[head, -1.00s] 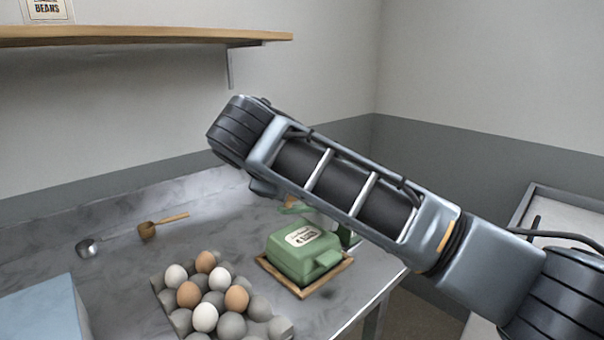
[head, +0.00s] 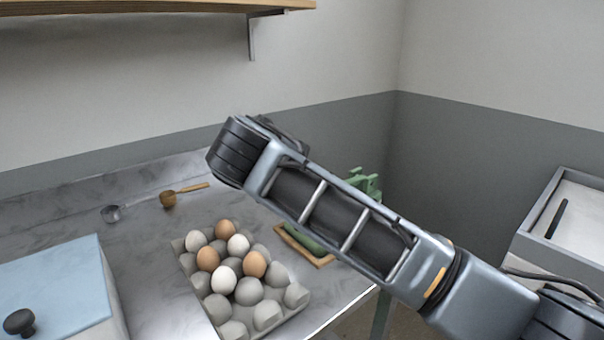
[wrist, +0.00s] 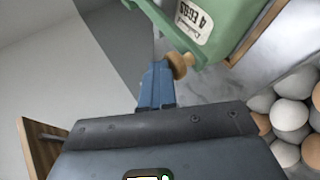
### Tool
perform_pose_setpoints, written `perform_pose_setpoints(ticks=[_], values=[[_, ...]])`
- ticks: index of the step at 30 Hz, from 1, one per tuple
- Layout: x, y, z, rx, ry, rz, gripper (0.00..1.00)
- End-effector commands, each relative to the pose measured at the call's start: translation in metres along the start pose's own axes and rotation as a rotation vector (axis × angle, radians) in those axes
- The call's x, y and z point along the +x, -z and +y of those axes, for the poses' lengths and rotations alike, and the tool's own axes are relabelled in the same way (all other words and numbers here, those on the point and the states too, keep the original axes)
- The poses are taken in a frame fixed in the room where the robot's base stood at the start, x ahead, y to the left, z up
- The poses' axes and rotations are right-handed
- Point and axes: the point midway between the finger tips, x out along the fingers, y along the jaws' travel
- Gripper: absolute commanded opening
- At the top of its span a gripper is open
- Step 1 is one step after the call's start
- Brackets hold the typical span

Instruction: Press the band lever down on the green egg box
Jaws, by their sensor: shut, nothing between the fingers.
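The green egg box (wrist: 215,25), with a pale "4 EGGS" label, fills the top of the wrist view. In the head view my arm hides most of it; a green strip (head: 303,238) shows on its wooden tray (head: 318,259). A round wooden knob (wrist: 180,65) shows beside the box in the wrist view; I cannot tell for sure that it belongs to the band lever. My gripper (wrist: 156,72) has its blue fingers shut and empty, just left of the knob; I cannot tell whether they touch. The gripper is hidden in the head view.
A grey egg tray (head: 232,329) with brown and white eggs stands left of the box. A green fixture (head: 366,184) shows behind my arm. The counter's front edge is close.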

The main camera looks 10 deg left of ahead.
Motion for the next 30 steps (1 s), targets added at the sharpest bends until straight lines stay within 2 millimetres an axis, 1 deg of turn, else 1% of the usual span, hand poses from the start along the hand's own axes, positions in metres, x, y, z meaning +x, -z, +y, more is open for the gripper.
perform_pose_setpoints(ticks=[1, 3, 9, 13, 17, 21, 24, 27, 30], values=[[0.007, 0.003, -0.034, -0.028, 0.053, -0.004, 0.00], [0.007, 0.003, -0.034, -0.028, 0.053, -0.004, 0.00], [0.007, 0.003, -0.035, -0.028, 0.052, -0.004, 0.00], [-0.002, 0.003, -0.033, -0.027, 0.049, -0.003, 0.00], [-0.022, 0.003, -0.027, -0.023, 0.039, 0.001, 0.00], [-0.048, 0.002, -0.017, -0.015, 0.023, 0.002, 0.00], [-0.062, 0.001, -0.010, -0.008, 0.012, 0.003, 0.00], [-0.073, -0.001, -0.005, -0.004, 0.005, 0.002, 0.00], [-0.079, -0.001, -0.002, -0.001, 0.001, 0.001, 0.00]])
